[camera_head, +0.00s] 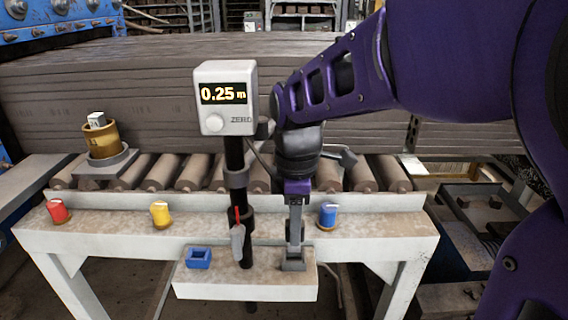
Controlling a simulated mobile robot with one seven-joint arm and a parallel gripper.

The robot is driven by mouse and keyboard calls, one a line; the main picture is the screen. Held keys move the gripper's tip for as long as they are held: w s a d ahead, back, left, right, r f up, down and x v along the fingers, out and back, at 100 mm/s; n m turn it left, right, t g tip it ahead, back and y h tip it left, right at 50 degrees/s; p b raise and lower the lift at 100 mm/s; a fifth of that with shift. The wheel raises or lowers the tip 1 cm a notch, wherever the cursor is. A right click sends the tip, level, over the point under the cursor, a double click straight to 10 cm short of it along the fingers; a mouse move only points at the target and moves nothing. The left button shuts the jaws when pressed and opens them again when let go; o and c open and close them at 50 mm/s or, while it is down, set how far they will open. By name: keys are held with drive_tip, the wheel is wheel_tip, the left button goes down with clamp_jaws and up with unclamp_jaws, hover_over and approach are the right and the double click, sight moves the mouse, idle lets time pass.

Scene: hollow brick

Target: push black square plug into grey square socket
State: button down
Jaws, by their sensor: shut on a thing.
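My gripper (294,240) points straight down over the right part of the white-fronted ledge. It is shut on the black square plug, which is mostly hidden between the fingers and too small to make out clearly. The grey square socket (293,265) sits on the ledge directly below the fingertips. The fingertips are at or just above its top. I cannot tell whether the plug is inside the socket or only touching its rim.
A blue square socket (198,258) sits left on the ledge. A dark post with a display box (226,97) reading 0.25 m stands close left of my gripper. Red (58,211), yellow (160,214) and blue (328,215) knobs line the bench (110,232). Rollers lie behind.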

drive_tip(key=shift+f+b, duration=0.75)
drive_tip(key=shift+f, duration=0.7)
idle(0.3)
drive_tip(key=c, duration=0.6)
unclamp_jaws()
drive_tip(key=shift+r, duration=0.15)
